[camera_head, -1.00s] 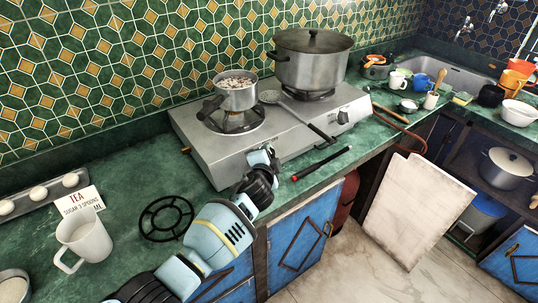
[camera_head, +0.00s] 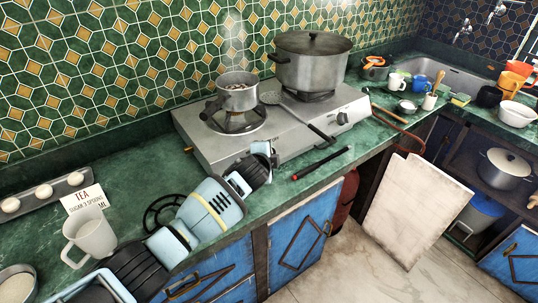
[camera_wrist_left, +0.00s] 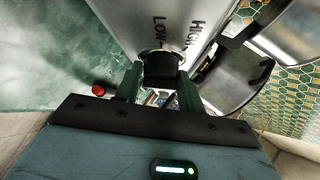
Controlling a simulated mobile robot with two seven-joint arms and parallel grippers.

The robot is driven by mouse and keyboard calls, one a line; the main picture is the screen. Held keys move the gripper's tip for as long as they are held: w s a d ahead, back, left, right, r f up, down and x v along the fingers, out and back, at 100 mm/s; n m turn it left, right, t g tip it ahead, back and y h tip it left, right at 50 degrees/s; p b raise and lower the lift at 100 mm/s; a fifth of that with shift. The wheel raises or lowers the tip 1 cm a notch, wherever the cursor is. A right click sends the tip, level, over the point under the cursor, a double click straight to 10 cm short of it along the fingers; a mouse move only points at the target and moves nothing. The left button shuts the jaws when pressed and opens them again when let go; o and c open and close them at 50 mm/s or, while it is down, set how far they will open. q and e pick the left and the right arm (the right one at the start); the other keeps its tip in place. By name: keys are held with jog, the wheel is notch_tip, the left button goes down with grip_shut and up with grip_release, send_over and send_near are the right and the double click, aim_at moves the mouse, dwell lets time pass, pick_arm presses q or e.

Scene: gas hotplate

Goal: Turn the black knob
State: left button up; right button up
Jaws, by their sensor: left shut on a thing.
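In the left wrist view the black knob (camera_wrist_left: 160,68) sits on the hotplate's pale front panel beside the printed words LOW and HIGH. My left gripper (camera_wrist_left: 158,88) has one dark green finger on each side of the knob and is shut on it. In the head view my left gripper (camera_head: 264,155) is at the front face of the gas hotplate (camera_head: 203,143), below the left burner, and hides this knob. Another dark knob (camera_head: 343,118) shows at the right end of the hotplate front. My right gripper is in neither view.
A small pot (camera_head: 238,97) stands on the left burner and a large lidded pot (camera_head: 312,70) on the right. A skimmer (camera_head: 310,120) lies between them. A red-and-black lighter (camera_head: 322,163), a white mug (camera_head: 86,238) and a black ring grate (camera_head: 163,211) are on the green counter.

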pick_arm(q)
jog(key=shift+f, duration=0.15)
jog(key=o, duration=0.9)
jog(key=shift+o, duration=0.2)
jog(key=v, duration=0.8)
